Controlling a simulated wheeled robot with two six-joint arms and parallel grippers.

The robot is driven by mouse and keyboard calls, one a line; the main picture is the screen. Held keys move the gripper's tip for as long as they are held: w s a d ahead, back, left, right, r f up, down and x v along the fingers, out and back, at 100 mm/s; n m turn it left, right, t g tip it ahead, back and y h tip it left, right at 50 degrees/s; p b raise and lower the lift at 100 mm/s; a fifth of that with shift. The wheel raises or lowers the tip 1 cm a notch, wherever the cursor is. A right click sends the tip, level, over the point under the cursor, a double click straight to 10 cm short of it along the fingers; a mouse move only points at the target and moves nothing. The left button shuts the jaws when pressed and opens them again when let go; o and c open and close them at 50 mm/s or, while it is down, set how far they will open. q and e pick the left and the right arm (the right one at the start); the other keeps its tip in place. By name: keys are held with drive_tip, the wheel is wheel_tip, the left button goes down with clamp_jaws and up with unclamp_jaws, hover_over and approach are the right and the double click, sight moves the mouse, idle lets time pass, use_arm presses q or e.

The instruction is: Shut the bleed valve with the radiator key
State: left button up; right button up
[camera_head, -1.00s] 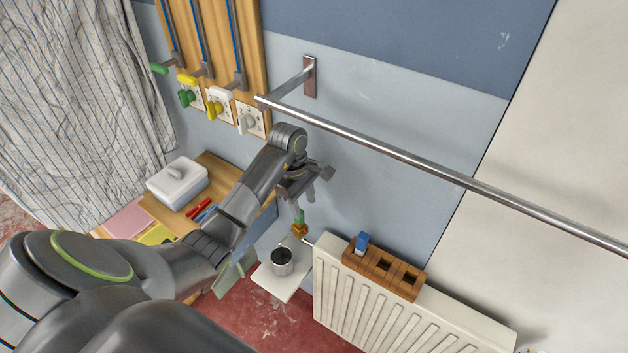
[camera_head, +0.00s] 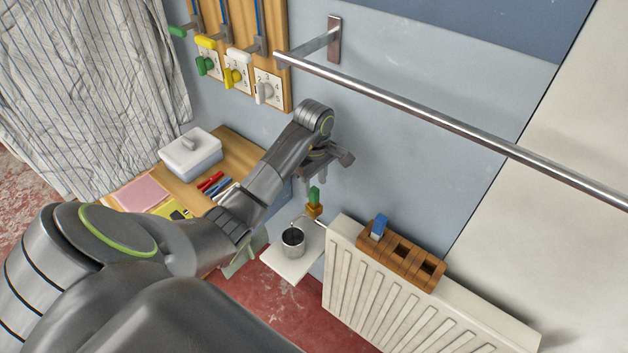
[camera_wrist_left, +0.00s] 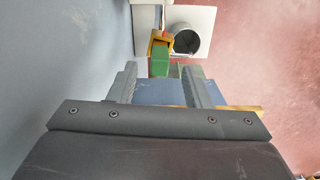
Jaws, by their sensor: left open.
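A green-handled piece (camera_head: 314,195), which looks like the radiator key, stands upright on a brass fitting (camera_head: 314,210) at the radiator's upper left corner. This fitting looks like the bleed valve. My left gripper (camera_head: 317,178) is open and empty just above the green handle. In the left wrist view, the green handle (camera_wrist_left: 159,60) shows just beyond the gap between the fingertips (camera_wrist_left: 162,78), with the brass (camera_wrist_left: 158,38) behind it. I cannot tell whether the fingers touch the handle. My right gripper is not in view.
A metal cup (camera_head: 293,240) stands on a white shelf (camera_head: 290,268) left of the radiator (camera_head: 375,300). A wooden block (camera_head: 403,263) with a blue piece (camera_head: 379,228) sits on the radiator. A metal rail (camera_head: 430,120) crosses above. A desk (camera_head: 235,155) lies at left.

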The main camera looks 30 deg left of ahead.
sight(314, 189)
use_arm(q)
wheel_tip(314, 189, down, 4)
drive_tip(key=b, duration=0.3)
drive_tip(key=shift+f, duration=1)
